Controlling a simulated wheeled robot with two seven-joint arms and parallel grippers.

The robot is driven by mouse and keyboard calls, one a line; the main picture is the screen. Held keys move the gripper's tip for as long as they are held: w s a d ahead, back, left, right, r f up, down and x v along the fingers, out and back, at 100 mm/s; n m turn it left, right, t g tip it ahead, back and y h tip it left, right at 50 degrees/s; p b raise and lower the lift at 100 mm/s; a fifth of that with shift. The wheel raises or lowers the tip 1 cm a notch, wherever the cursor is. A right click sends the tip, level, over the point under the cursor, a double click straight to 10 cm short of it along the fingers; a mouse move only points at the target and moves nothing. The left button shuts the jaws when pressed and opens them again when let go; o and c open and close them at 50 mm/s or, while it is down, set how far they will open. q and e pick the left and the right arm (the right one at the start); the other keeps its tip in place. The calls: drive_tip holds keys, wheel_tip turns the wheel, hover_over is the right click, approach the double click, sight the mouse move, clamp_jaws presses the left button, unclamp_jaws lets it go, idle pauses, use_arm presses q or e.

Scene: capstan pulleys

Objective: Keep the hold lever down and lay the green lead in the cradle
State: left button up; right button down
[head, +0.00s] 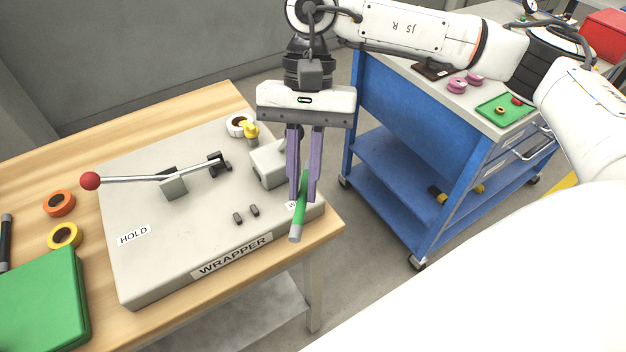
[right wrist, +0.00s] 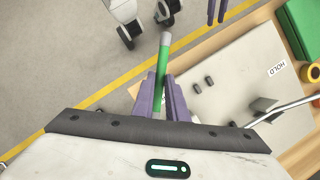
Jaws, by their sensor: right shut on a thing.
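My right gripper (head: 302,195) is shut on the green lead (head: 301,207), a green rod with grey ends, held at a slant over the right front corner of the wrapper board (head: 190,235). The lead also shows between the fingers in the right wrist view (right wrist: 161,62). Two small dark posts (head: 246,214) stand on the board left of the lead, apart from it; I cannot tell if they are the cradle. The hold lever (head: 130,179), a metal rod with a red ball, spans the board's left side with no gripper touching it. My left gripper (right wrist: 217,10) shows only as two parted, empty fingertips.
A grey block (head: 268,165) with a yellow-topped post (head: 251,130) and a white roll (head: 236,124) stand behind. Orange (head: 59,203) and yellow (head: 65,236) rolls and a green box (head: 45,305) lie left. A blue cart (head: 415,135) stands right, across a floor gap.

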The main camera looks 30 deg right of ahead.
drive_tip(key=w+a+r+m+t+h+b, duration=0.1)
drive_tip(key=a+m+t, duration=0.3)
drive_tip(key=m, duration=1)
drive_tip(key=w+a+r+m+t+h+b, duration=0.2)
drive_tip(key=w+a+r+m+t, duration=0.1)
drive_tip(key=m, duration=1.1)
drive_tip(key=shift+a+r+t+b, duration=0.3)
drive_tip(key=shift+a+r+t, duration=0.25)
drive_tip(key=shift+a, duration=0.35)
drive_tip(key=shift+f, duration=0.1)
